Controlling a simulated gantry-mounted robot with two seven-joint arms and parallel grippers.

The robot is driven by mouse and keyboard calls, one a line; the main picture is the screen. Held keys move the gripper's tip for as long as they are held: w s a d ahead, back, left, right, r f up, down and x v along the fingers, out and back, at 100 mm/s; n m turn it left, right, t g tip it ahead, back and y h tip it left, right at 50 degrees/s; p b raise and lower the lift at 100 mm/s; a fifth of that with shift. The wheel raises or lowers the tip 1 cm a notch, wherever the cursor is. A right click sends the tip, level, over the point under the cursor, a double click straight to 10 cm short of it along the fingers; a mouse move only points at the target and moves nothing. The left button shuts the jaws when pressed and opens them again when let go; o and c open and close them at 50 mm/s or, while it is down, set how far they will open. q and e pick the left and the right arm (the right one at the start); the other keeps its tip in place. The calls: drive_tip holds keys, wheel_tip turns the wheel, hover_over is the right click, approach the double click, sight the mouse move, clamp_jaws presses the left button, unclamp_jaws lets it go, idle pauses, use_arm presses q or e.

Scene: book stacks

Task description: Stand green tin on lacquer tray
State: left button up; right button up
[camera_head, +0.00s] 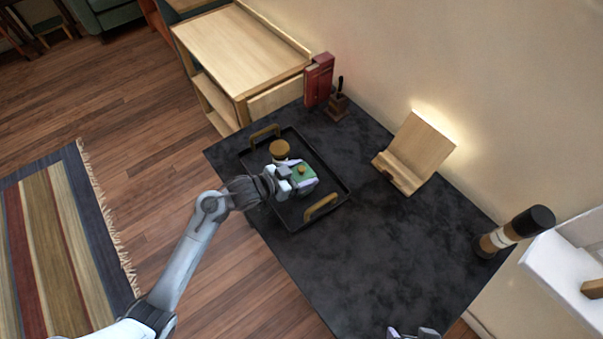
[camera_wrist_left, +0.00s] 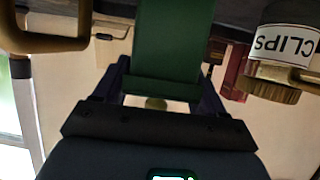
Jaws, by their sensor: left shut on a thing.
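The lacquer tray (camera_head: 337,184) is black with two gold handles and lies on the dark table. The green tin (camera_head: 303,172) has a small gold knob on top and shows over the tray, seemingly upright. My left gripper (camera_head: 292,181) is shut on it. In the left wrist view the green tin (camera_wrist_left: 172,40) fills the space between the fingers. Whether its base touches the tray is hidden. My right gripper (camera_head: 413,333) shows only as grey tips at the bottom edge, too little to judge its jaws.
A gold-lidded jar (camera_head: 279,149) stands close behind the tin; its label reads CLIPS in the left wrist view (camera_wrist_left: 285,43). A red box (camera_head: 318,79), a stamp-like block (camera_head: 338,103), a wooden stand (camera_head: 415,153) and a dark-topped cylinder (camera_head: 513,232) stand around. The table's middle is clear.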

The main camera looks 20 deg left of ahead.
use_arm(q)
drive_tip(key=shift+f, duration=0.2)
drive_tip(key=o, duration=1.4)
drive_tip(key=shift+c, duration=0.2)
drive_tip(key=shift+r, duration=0.15)
drive_tip(key=shift+s+a+r, duration=0.1)
drive_tip(key=shift+r, duration=0.05)
use_arm(e)
drive_tip(key=shift+r, duration=0.1)
use_arm(q)
drive_tip(key=p+v, duration=0.3)
drive_tip(key=v, duration=0.8)
drive_tip(key=s+d+f+n+g+y, duration=0.1)
drive_tip(key=s+n+g+y, duration=0.3)
drive_tip(key=s, duration=1.7)
drive_tip(key=f+g+y, duration=0.1)
drive_tip(key=g+y, duration=0.2)
drive_tip(key=shift+s+f+n+g, duration=0.15)
drive_tip(key=shift+f+n+g, duration=0.05)
drive_tip(key=shift+n+g, duration=0.2)
use_arm(e)
wheel_tip(320, 180, up, 3)
drive_tip(key=shift+f, duration=0.1)
